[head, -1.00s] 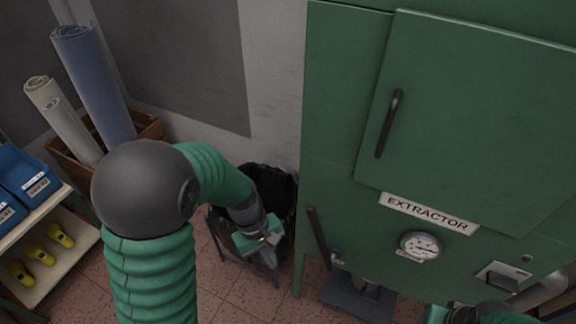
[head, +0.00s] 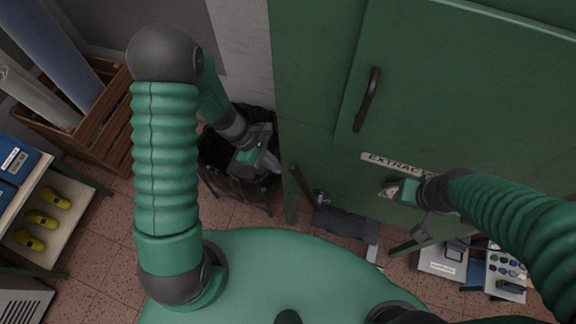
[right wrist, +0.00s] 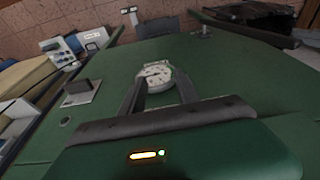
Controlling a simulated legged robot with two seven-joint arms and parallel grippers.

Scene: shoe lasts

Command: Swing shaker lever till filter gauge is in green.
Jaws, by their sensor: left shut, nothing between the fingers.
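The shaker lever (head: 303,187) is a dark rod low on the left of the green extractor's front, tilted, with its pivot to its lower right. My left gripper (head: 274,164) is shut and empty, just left of the lever's upper end; I see no contact. The round white filter gauge (head: 389,188) is mostly hidden by my right gripper (head: 397,189) in the head view. In the right wrist view the gauge (right wrist: 155,72) shows between the spread fingers of the right gripper (right wrist: 158,92). Its needle and colour zones are too small to read.
The extractor cabinet (head: 315,110) fills the right, with a door handle (head: 367,100). A black-lined bin (head: 232,180) stands under my left gripper. A shelf with yellow lasts (head: 43,219) is at left, and a wooden crate (head: 100,122) with rolls behind it.

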